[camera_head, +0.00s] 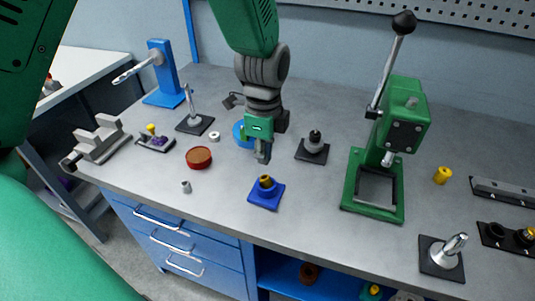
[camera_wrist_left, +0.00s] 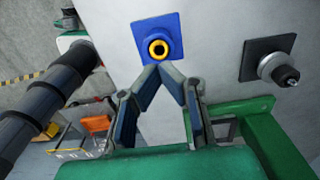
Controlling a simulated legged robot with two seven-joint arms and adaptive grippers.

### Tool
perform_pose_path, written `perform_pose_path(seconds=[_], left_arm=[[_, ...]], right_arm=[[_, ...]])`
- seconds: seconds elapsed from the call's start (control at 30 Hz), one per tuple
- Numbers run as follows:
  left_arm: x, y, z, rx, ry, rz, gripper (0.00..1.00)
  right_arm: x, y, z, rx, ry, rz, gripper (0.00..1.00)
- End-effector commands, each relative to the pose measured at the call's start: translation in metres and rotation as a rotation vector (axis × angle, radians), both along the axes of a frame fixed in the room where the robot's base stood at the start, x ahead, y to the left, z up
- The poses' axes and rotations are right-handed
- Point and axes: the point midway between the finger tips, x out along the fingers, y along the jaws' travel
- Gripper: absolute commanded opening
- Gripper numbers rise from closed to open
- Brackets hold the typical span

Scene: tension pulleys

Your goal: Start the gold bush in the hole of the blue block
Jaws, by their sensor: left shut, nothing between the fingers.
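The blue block (camera_head: 259,200) sits on the bench near its front edge, with a square base and a raised round boss. The gold bush (camera_head: 266,182) stands at the top of the boss, looking upright. In the left wrist view the bush (camera_wrist_left: 158,49) is a gold ring with a dark centre, within the outline of the blue block (camera_wrist_left: 172,25). How deep it sits in the hole is hidden. My left gripper (camera_head: 262,158) is shut and empty, apart from the bush, just behind and above it. Its fingertips (camera_wrist_left: 160,69) meet just below the bush in the wrist view. My right gripper is not in view.
A green lever press (camera_head: 372,207) stands right of the block. A dark-based post fixture (camera_head: 313,150) stands behind right. A red-brown round dish (camera_head: 199,158) and a small grey part (camera_head: 186,187) lie left. A yellow cylinder (camera_head: 442,175) stands far right. Bench around the block is clear.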

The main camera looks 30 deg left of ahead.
Motion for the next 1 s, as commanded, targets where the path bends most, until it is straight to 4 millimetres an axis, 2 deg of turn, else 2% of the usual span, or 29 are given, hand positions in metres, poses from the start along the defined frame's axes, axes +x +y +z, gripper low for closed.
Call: perform_pose_path(seconds=[0.9, 1.0], left_arm=[[0.000, -0.002, -0.047, 0.002, 0.001, -0.002, 0.00], [0.000, -0.002, -0.047, 0.002, 0.000, -0.002, 0.00]], right_arm=[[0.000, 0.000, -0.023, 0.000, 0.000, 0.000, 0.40], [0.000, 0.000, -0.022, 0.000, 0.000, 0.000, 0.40]])
